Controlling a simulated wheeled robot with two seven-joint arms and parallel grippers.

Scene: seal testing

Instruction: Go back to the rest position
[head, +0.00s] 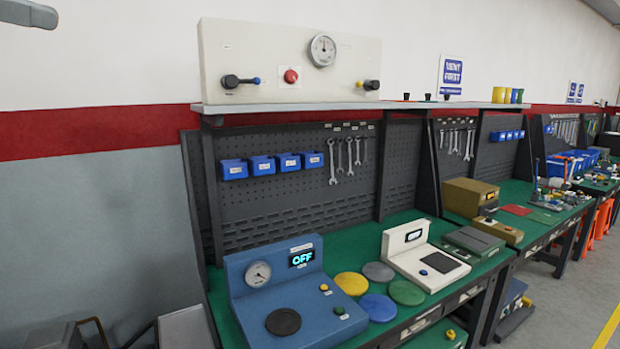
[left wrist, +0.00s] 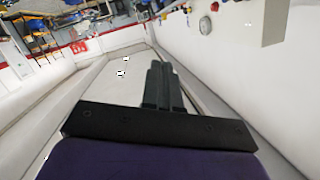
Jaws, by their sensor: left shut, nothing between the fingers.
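My left gripper (left wrist: 158,68) shows in the left wrist view. Its two dark fingers are together, with nothing between them, and they point away over a pale, bare area. In the head view, only grey and black parts show at the lower left edge, cut off by the frame, and I cannot make out fingertips there. My right gripper is in neither view.
A green-topped bench (head: 345,238) holds a blue tester (head: 290,290) reading OFF, a white device (head: 425,257) and several coloured discs (head: 407,292). A white gauge panel (head: 290,60) stands on the shelf above. Another bench (head: 530,220) stands right. Floor (head: 575,290) shows at lower right.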

